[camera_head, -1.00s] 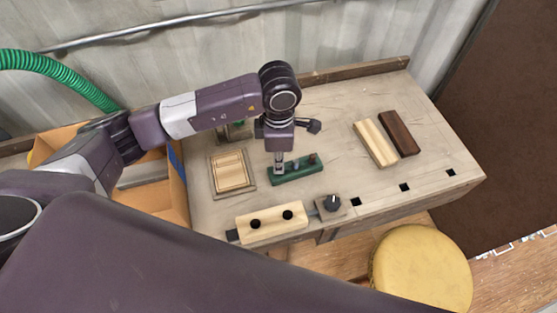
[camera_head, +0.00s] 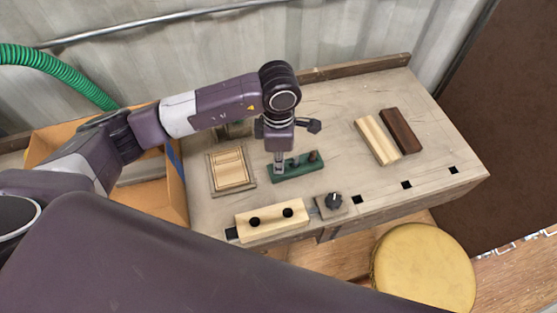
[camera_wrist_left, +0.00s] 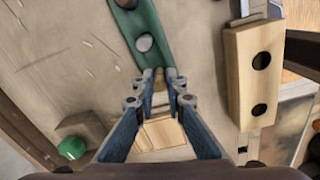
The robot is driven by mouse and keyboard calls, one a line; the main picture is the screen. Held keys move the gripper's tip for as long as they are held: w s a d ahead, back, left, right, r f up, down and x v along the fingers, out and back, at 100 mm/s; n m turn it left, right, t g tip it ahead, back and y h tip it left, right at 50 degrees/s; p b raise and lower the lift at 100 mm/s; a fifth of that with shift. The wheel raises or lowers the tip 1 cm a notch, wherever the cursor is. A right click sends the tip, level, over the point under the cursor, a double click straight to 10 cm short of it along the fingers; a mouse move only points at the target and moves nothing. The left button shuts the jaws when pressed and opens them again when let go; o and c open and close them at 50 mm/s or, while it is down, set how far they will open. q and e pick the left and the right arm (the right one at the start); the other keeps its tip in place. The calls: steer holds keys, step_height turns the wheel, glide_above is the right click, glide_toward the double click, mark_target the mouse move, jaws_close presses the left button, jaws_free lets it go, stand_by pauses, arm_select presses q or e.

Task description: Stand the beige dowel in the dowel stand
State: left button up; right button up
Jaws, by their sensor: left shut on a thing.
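The dowel stand is a long green block (camera_head: 290,175) on the workbench, left of its middle. A brown dowel (camera_head: 313,156) stands at its right end, and a grey peg top shows in its middle in the left wrist view (camera_wrist_left: 144,42). My left gripper (camera_head: 280,166) points down at the stand's left end. In the left wrist view its fingertips (camera_wrist_left: 159,75) are close together, at the end of the stand. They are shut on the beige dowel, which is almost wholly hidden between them. I cannot tell how deep it sits. My right gripper is not in view.
A shallow wooden tray (camera_head: 252,181) lies left of the stand. A pale vise jaw (camera_head: 270,224) is on the bench's front edge. Pale and dark wooden boards (camera_head: 377,141) lie at right. A yellow stool (camera_head: 423,268) stands in front. The bench between stand and boards is clear.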

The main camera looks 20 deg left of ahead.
arm_select(q)
steer(key=shift+f, duration=0.1)
stand_by(0.3)
steer(key=o, duration=0.8)
steer(key=shift+r+p, duration=1.7)
steer(key=shift+r, duration=1.85)
